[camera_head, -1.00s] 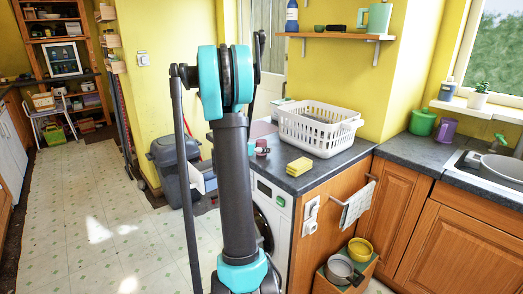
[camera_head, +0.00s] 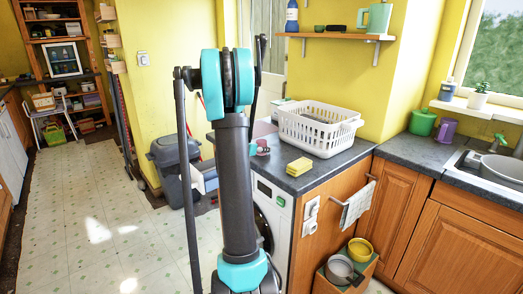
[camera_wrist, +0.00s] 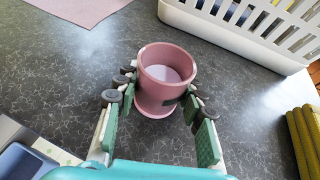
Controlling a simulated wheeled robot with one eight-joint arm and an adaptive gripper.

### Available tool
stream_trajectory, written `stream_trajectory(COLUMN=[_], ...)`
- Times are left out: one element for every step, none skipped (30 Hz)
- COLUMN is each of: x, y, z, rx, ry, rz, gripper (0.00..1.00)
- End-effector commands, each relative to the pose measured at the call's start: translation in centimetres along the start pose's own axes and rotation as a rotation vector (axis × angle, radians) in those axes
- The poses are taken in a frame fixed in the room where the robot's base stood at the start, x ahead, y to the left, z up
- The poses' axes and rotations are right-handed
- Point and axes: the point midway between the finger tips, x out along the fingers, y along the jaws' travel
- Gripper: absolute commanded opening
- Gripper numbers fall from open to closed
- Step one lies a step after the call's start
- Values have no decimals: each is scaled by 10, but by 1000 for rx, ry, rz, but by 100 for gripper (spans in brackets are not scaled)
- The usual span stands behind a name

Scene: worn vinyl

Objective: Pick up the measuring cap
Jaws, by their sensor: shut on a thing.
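The measuring cap is a pink, round, open-topped cup (camera_wrist: 166,72) in the middle of the wrist view. My gripper (camera_wrist: 160,88) has one finger on each side of it and is shut on it. The cap stands upright, with its open mouth facing the camera. I cannot tell whether its base touches the dark speckled worktop (camera_wrist: 250,115). In the head view the cap is a small pink shape (camera_head: 263,146) beside my arm, and most of my gripper is hidden behind the arm.
A white laundry basket (camera_head: 318,130) stands behind the cap. Yellow sponges (camera_head: 299,166) lie near the worktop's front edge. A pink cloth (camera_wrist: 80,8) lies flat at the back left of the wrist view.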

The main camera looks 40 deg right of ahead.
Motion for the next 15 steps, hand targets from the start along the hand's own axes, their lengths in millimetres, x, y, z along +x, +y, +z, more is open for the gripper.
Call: stream_trajectory(x=[0, 0, 0, 0, -1, -1, -2, -2, -3, -4, -6, -8, -10, -12, -15], y=[0, 0, 0, 0, 0, 0, 0, 0, 0, 0, 0, 0, 0, 0, 0], z=[0, 0, 0, 1, 1, 2, 4, 5, 8, 10, 14, 18, 23, 28, 36], rx=[0, 0, 0, 0, 0, 0, 0, 0, 0, 0, 0, 0, 0, 0, 0], ry=[0, 0, 0, 0, 0, 0, 0, 0, 0, 0, 0, 0, 0, 0, 0], rz=[0, 0, 0, 0, 0, 0, 0, 0, 0, 0, 0, 0, 0, 0, 0], gripper=[9, 9, 9, 9, 9, 9, 9, 9, 9, 9, 9, 9, 9, 9, 9])
